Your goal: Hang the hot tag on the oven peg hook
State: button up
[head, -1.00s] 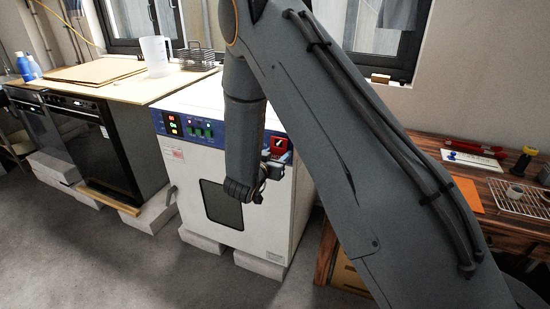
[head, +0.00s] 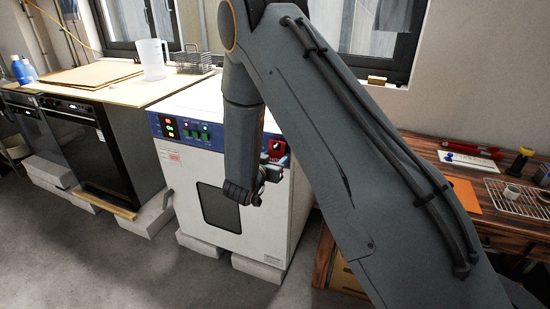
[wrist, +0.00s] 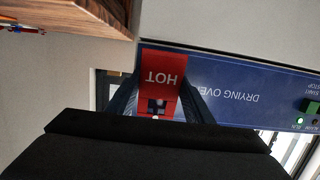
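The hot tag (wrist: 163,68) is red with white HOT lettering, upside down in the wrist view. In the head view the red tag (head: 277,148) is at the upper right of the oven's blue panel. The drying oven (head: 180,165) is a white box with a blue control panel (wrist: 245,90). My gripper (wrist: 160,92) has a finger along each side edge of the tag and looks shut on it. It also shows in the head view (head: 272,172), in front of the oven. I cannot make out the peg hook or whether the tag is on it.
A wooden bench (head: 455,187) with a wire rack (head: 518,198) stands right of the oven. A black oven (head: 82,150) under a wooden top (head: 125,92) is at the left. Grey floor (head: 90,260) lies open in front.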

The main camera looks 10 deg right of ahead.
jog(key=o, duration=0.4)
jog(key=s+a+r+n+g+y+b, duration=0.1)
jog(key=s+a+r+n+g+y, duration=0.15)
jog(key=s+a+y, duration=0.55)
jog(key=s+d+r+n+g, duration=0.1)
jog(key=s+d+g, duration=0.1)
jog(key=s, duration=0.7)
jog(key=s+d+n+g, duration=0.2)
jog(key=s+g, duration=0.2)
jog(key=s, duration=0.6)
jog(key=s+d+r+n+g+y, duration=0.1)
jog(key=s+d+g, duration=0.2)
jog(key=s, duration=0.6)
jog(key=shift+s+r+n+g, duration=0.3)
jog(key=shift+r+n+g, duration=0.05)
jog(key=shift+g, duration=0.1)
